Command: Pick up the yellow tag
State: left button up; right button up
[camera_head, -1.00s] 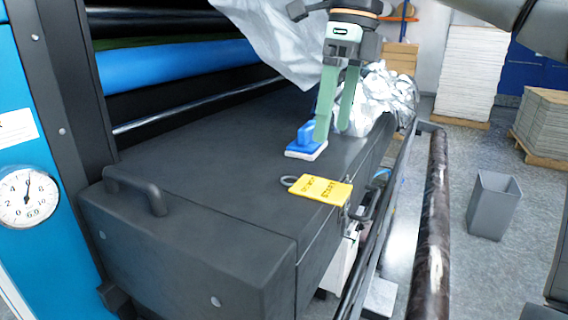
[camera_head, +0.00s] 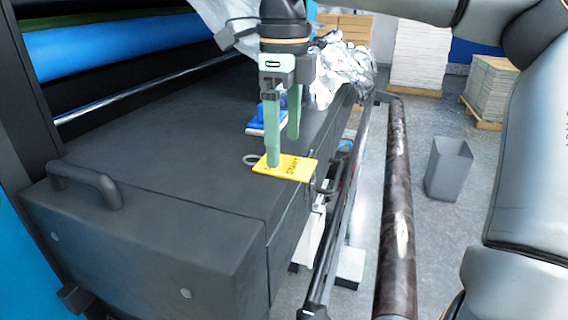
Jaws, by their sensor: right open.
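The yellow tag (camera_head: 297,168) with dark lettering lies flat on the dark machine cover (camera_head: 150,165), close to its right edge. A grey ring (camera_head: 251,159) is at its left end. My right gripper (camera_head: 283,152) is open and points down over the tag. Its nearer finger overlaps the tag's left part in the picture; I cannot tell whether it touches. The other finger is behind the tag's far edge. My left gripper is not in view.
A blue-handled block (camera_head: 256,125) sits just behind the gripper, partly hidden. Crumpled silver film (camera_head: 340,70) lies farther back. A cover handle (camera_head: 88,185) is at the left, a long dark roller (camera_head: 398,200) at the right. A grey bin (camera_head: 449,168) stands on the floor.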

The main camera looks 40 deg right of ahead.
jog(key=shift+f, duration=1.35)
jog(key=shift+w, duration=0.1)
jog(key=c, duration=1.2)
